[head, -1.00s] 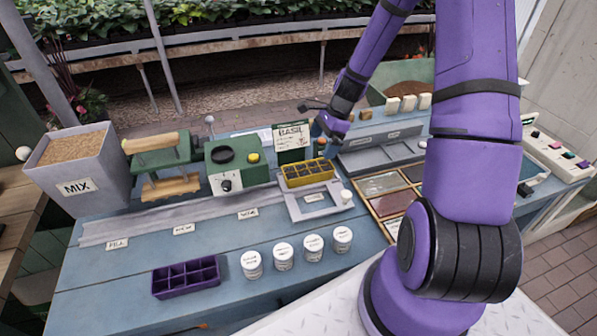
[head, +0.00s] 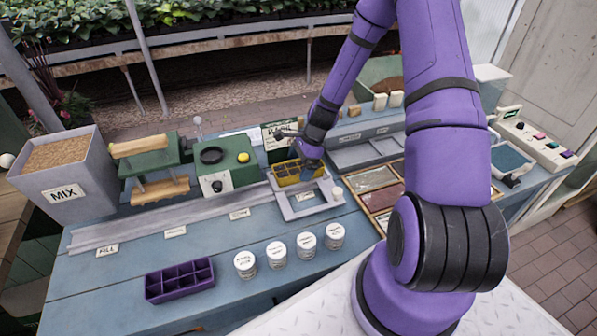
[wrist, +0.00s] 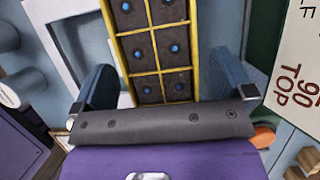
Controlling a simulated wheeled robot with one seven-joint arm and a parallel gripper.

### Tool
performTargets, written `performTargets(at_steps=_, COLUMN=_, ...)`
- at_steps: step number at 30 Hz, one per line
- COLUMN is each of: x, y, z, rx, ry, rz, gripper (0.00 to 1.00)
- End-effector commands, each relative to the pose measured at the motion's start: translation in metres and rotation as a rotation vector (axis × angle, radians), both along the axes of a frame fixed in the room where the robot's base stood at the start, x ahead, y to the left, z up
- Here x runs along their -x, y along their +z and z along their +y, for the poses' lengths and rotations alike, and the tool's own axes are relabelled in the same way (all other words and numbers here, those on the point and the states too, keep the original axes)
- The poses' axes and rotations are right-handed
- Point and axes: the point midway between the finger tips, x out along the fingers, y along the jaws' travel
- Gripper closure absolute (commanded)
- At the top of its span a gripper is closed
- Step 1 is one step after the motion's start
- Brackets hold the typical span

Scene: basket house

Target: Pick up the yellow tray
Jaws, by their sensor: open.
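The yellow tray (head: 287,174) is divided into cells filled with dark soil. It sits at the far end of the grey frame on the blue bench. In the wrist view the yellow tray (wrist: 155,45) shows blue dots in its cells. My gripper (head: 308,170) is at the tray's right end, pointing down. In the wrist view my gripper (wrist: 168,85) is open, with one blue finger on each side of the tray's near end. I cannot tell whether the fingers touch the tray.
A green machine (head: 225,170) with a dial stands left of the tray. A sign (head: 281,138) stands close behind it. A purple tray (head: 180,280) and several white jars (head: 276,254) are nearer. A sectioned wooden box (head: 378,190) lies to the right.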

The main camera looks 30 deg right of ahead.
Motion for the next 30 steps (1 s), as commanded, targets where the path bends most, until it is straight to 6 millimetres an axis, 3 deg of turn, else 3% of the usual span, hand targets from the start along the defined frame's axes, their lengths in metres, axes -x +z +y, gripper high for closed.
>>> performTargets(at_steps=4, x=-0.001, y=-0.0111, z=0.0044, rx=0.0, ry=0.0, rz=-0.001, gripper=0.0)
performTargets(at_steps=12, x=-0.0012, y=-0.0126, z=0.005, rx=0.0, ry=0.0, rz=-0.001, gripper=0.0)
performTargets(at_steps=19, x=-0.0012, y=-0.0124, z=0.0049, rx=0.0, ry=0.0, rz=-0.001, gripper=0.53)
performTargets(at_steps=21, x=-0.0013, y=-0.0123, z=0.0049, rx=0.0, ry=-0.001, rz=-0.002, gripper=0.6)
performTargets(at_steps=30, x=-0.0015, y=-0.0091, z=0.0047, rx=0.001, ry=0.0, rz=-0.002, gripper=0.61)
